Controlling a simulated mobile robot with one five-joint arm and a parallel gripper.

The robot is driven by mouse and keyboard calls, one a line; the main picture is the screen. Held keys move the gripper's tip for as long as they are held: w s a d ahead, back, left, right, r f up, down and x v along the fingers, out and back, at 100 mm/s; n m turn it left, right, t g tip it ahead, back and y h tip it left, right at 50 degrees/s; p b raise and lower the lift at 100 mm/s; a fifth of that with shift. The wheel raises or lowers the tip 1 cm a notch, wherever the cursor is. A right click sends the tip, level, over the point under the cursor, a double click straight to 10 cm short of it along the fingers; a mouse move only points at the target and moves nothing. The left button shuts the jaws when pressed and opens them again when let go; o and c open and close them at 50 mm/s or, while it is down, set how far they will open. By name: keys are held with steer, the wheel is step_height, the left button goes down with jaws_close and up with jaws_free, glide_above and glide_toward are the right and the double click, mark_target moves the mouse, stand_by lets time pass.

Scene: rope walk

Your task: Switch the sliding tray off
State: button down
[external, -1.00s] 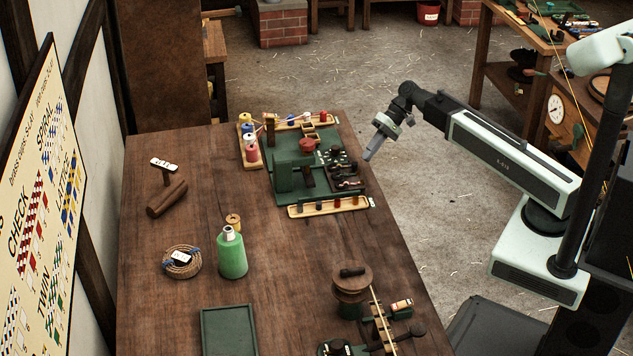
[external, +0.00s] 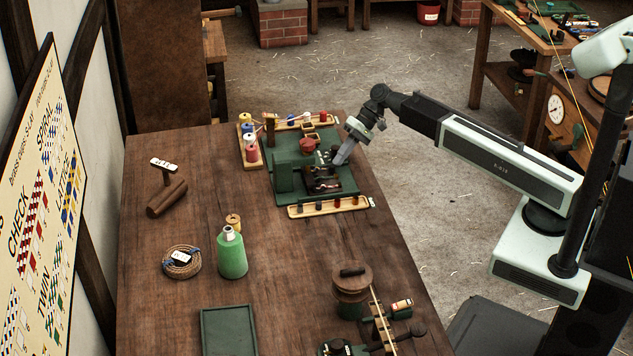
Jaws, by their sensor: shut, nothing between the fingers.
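The green machine board (external: 290,195) lies at the far right part of the wooden bench. A small dark brown tray (external: 322,186) with small parts on it sits on the board, right of the green block (external: 284,176); I take it for the sliding tray. My gripper (external: 340,159) is shut and empty, pointing down and left at the tray's far right corner. I cannot tell whether the fingertips touch it. The small parts on the tray are too small to make out.
Wooden racks with coloured spools (external: 250,150) edge the board at the left and back, and another rack (external: 328,207) lies in front. A red round pot (external: 307,146) stands behind the tray. A green bottle (external: 232,254) stands nearer. The bench's right edge is close to the board.

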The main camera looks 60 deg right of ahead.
steer(key=shift+w+a, duration=0.8)
steer(key=d, duration=0.1)
steer(key=s+d, duration=0.1)
steer(key=d, duration=0.1)
steer(key=shift+d, duration=0.1)
steer(key=p+v, duration=0.7)
steer(key=v, duration=0.3)
steer(key=shift+d, duration=0.35)
steer(key=shift+s+a, duration=0.1)
